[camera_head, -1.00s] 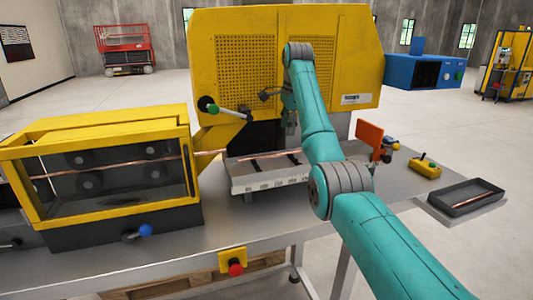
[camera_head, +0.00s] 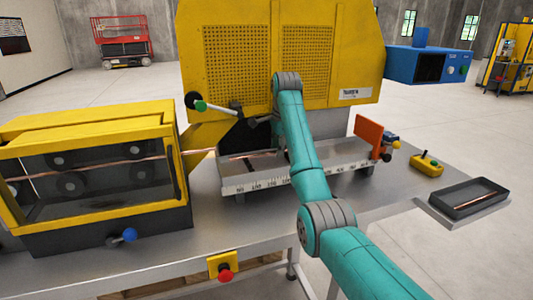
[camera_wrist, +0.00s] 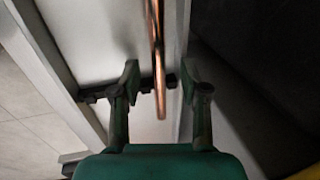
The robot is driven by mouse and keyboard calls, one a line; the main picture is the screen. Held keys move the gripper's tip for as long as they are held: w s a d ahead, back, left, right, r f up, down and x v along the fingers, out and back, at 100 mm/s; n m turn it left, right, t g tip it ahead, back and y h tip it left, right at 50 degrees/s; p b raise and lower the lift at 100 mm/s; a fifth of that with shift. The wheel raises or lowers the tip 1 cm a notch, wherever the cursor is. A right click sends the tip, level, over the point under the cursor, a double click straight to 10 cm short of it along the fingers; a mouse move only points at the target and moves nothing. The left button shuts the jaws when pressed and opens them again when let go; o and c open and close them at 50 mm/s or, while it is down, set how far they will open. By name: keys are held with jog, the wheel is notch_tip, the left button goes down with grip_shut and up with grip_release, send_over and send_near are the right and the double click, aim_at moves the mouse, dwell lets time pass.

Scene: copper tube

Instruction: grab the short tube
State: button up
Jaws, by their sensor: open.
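A short copper tube (camera_head: 250,155) lies in the grey trough (camera_head: 345,160) in front of the large yellow machine. In the wrist view a copper tube (camera_wrist: 158,60) runs down from the top edge, and its near end shows between my fingers. My gripper (camera_wrist: 160,95) is open, with one finger on each side of the tube and gaps visible. I cannot tell how far below the fingertips the tube is. In the head view my arm hides part of the trough, and the fingers cannot be made out.
A longer copper tube (camera_head: 198,152) sticks out of the yellow-framed feeder (camera_head: 90,175) on the left. An orange plate (camera_head: 368,137) stands at the trough's right end. A dark tray (camera_head: 468,198) with a copper piece and a yellow control box (camera_head: 427,165) are at the right.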

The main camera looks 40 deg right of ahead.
grip_shut()
jog(key=shift+r, duration=0.1)
dwell(0.3)
